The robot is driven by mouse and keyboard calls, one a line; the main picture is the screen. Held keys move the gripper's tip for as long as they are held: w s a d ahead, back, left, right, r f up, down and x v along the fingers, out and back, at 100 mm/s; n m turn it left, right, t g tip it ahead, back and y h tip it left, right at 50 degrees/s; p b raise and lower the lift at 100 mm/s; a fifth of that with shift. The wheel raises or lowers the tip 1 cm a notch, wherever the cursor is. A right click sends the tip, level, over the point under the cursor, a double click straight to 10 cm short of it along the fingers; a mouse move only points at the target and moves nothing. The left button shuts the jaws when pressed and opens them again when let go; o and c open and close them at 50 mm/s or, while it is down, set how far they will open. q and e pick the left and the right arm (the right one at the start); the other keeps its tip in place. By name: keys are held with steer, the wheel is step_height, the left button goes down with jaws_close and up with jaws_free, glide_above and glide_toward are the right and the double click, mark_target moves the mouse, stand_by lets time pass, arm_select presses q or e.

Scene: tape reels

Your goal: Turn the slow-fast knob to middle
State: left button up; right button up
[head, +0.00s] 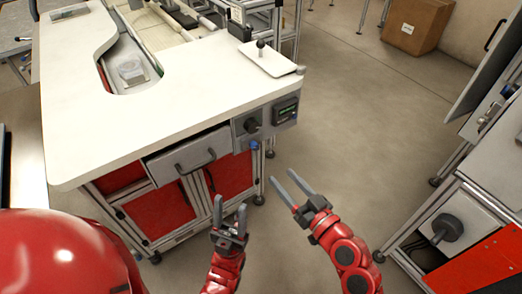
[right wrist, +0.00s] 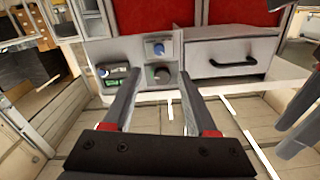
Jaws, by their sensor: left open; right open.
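A dark round knob (head: 251,125) sits on a grey panel at the front right corner of the white table; the right wrist view also shows this dark knob (right wrist: 162,74), between my fingers in the picture. A blue knob (head: 254,145) sits just below it, and also shows in the right wrist view (right wrist: 157,48). Speed labels are too small to read. My right gripper (head: 283,178) is open and empty, in front of the panel and apart from it. My left gripper (head: 229,206) is open and empty, in front of the red cabinet doors.
A small display box (head: 286,110) is right of the dark knob. A drawer with a black handle (head: 196,161) is left of the panel. A grey machine with a large black knob (head: 447,227) stands at the right. The floor between is clear.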

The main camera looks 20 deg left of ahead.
mark_target(256, 147)
steer(key=p+x, duration=0.1)
steer(key=x, duration=0.9)
steer(key=shift+w+a+r, duration=0.1)
steer(key=shift+w, duration=0.1)
steer(key=shift+w+a+p, duration=0.3)
steer(key=shift+a, duration=0.1)
jaws_close()
